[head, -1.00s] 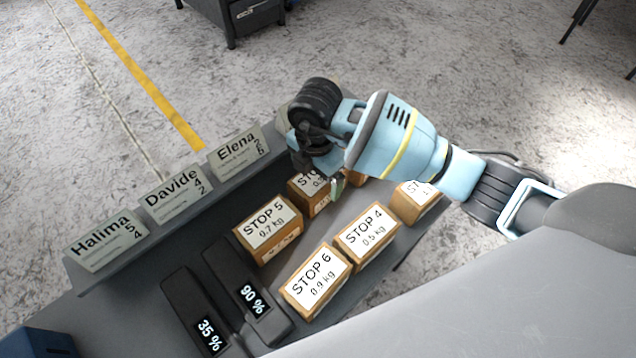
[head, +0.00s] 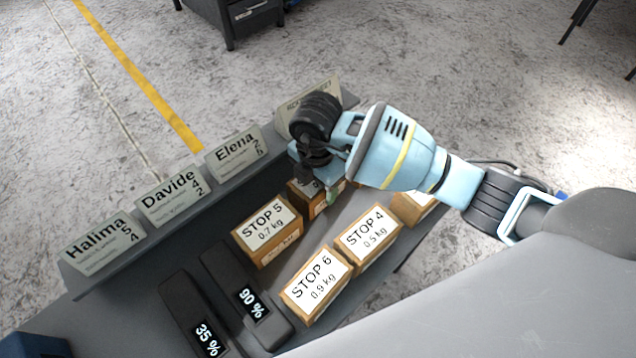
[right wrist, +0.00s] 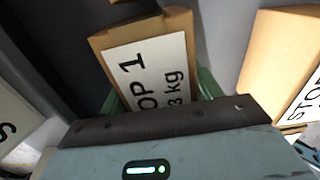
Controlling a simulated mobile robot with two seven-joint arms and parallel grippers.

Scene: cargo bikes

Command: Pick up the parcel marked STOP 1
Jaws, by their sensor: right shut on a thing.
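The parcel marked STOP 1 (right wrist: 145,65) is a brown box with a white label, near the middle of the right wrist view. Its label is partly cut off by my gripper, and "OP 1" and "3 kg" can be read. My right gripper (right wrist: 160,95) has green fingertips on both sides of this box and is shut on it. In the head view my right gripper (head: 330,192) is low over the far end of the parcel rows, and the wrist hides most of what it holds. My left gripper is not in view.
Parcels STOP 5 (head: 268,232), STOP 4 (head: 368,238) and STOP 6 (head: 316,285) stand close by on the grey table. Another parcel (right wrist: 270,55) is right of the held one. Name cards (head: 172,195) line the far edge. Two dark battery-like blocks (head: 225,275) lie at the front.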

